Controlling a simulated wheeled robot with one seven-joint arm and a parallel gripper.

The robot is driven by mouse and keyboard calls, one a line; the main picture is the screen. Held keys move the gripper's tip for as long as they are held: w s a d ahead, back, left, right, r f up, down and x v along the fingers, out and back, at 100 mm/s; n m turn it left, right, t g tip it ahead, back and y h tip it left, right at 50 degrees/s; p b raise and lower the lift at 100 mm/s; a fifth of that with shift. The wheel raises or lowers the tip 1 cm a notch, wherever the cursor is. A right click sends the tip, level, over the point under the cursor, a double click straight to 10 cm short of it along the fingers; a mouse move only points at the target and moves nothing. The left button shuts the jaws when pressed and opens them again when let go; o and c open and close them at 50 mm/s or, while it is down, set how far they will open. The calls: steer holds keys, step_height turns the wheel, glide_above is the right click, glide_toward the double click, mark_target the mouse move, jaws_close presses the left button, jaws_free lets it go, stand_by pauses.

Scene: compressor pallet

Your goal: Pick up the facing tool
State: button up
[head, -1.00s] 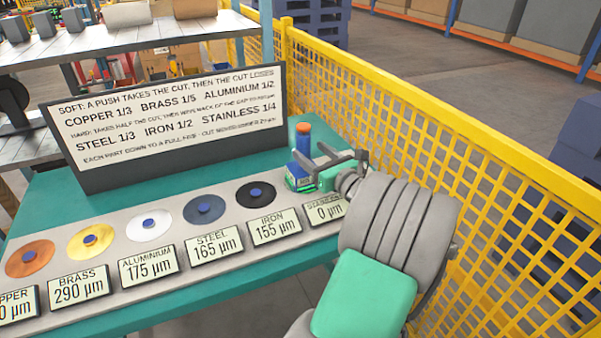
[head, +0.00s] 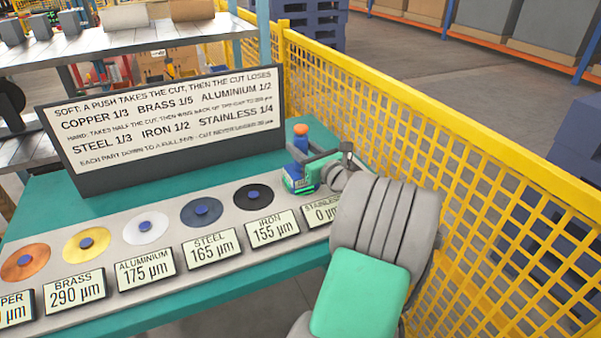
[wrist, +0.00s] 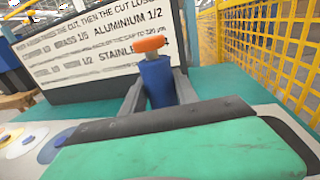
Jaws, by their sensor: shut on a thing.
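The facing tool (head: 301,143) is a blue upright body with an orange top. It stands at the right end of the teal bench, above the row of discs. My gripper (head: 303,160) is around its blue body and shut on it. In the wrist view the tool (wrist: 157,80) sits between the two grey fingers of my gripper (wrist: 158,95), with the orange cap above them. Its lower end is hidden behind my gripper, so I cannot tell whether it touches the bench.
A sign board (head: 165,130) stands at the back of the teal bench (head: 45,205). Several coloured discs lie along a grey strip, with number plates such as the iron plate (head: 273,227) in front. A yellow mesh fence (head: 450,160) runs close on the right.

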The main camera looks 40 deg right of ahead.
jaws_close()
stand_by(0.6)
steer(key=shift+w+r, duration=0.1)
steer(key=shift+r, duration=0.1)
